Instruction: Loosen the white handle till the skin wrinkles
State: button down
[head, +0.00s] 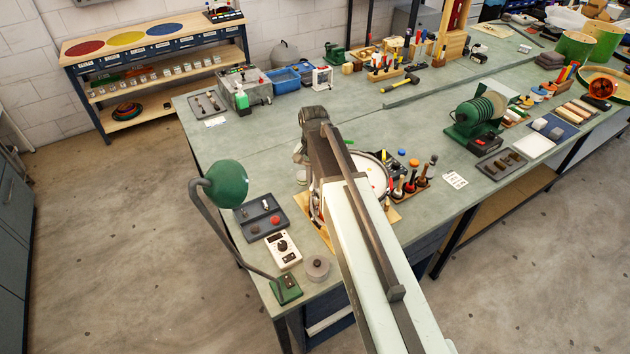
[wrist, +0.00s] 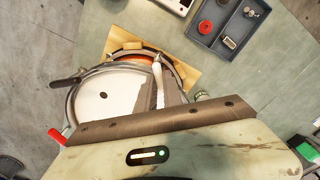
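The drum's white skin (wrist: 105,100) fills the left middle of the wrist view, inside a metal hoop. I cannot make out wrinkles in the skin. The white handle (wrist: 156,68) stands at the drum's right edge. My gripper (wrist: 161,88) has its two grey fingers beside the white handle, one on each side; whether they press on it I cannot tell. A black handle (wrist: 66,82) sticks out left of the drum and a red handle (wrist: 57,136) at its lower left. In the head view my arm covers much of the drum (head: 376,172) and hides the gripper.
A grey tray (head: 258,222) with small parts, a white control box (head: 283,250) and a green lamp (head: 226,184) stand left of the drum. A rack of tools (head: 410,188) stands close on its right. The bench behind it has free room.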

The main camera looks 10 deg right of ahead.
jog(key=shift+n, duration=0.3)
jog(key=n, duration=0.4)
jog(key=shift+n, duration=2.6)
jog(key=c, duration=1.5)
grip_release()
